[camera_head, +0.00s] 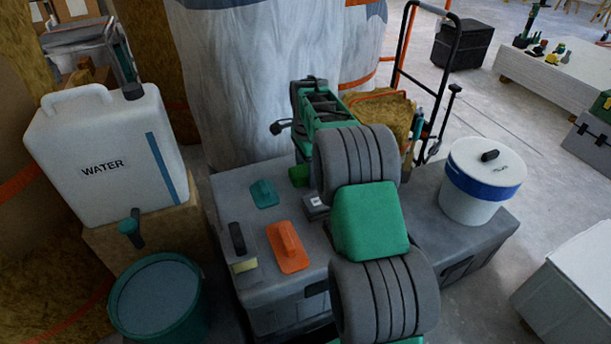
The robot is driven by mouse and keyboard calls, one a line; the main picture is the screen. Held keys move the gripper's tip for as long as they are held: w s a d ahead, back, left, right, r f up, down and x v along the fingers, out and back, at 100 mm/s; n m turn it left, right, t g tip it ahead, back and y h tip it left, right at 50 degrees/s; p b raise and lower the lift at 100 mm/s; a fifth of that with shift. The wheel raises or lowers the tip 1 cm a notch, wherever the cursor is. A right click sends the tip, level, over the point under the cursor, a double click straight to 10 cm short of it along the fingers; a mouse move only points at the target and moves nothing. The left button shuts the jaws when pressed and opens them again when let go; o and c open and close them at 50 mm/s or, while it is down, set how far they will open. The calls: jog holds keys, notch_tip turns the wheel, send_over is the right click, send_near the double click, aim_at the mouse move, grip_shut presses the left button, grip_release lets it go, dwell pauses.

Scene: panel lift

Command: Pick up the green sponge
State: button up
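A small dark green block (299,175) sits on the grey case (225,215), just left of my ribbed grey arm joint; it may be the green sponge. A flatter teal piece (264,194) with a raised middle lies to its left, and I cannot tell for sure which of the two is the sponge. My green and grey arm reaches over the right part of the case and covers what is behind it. I cannot make out my gripper's fingertips, and nothing visible is held.
An orange float (288,245) and a dark-handled tool (238,240) lie at the case's front left. A white bucket (482,180) stands at right. A water canister (105,160) and a teal bucket (158,300) stand left. A black hand truck (455,60) stands behind.

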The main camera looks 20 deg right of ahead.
aim_at(306, 168)
jog(key=c, duration=1.3)
jog(key=shift+o, duration=0.2)
jog(key=shift+r, duration=0.45)
notch_tip(306, 168, up, 3)
jog(key=shift+f+p, duration=0.1)
jog(key=shift+p, duration=0.55)
jog(key=s+r+p, duration=0.3)
jog(key=s+r, duration=0.6)
jog(key=s, duration=0.5)
jog(key=shift+r, duration=0.15)
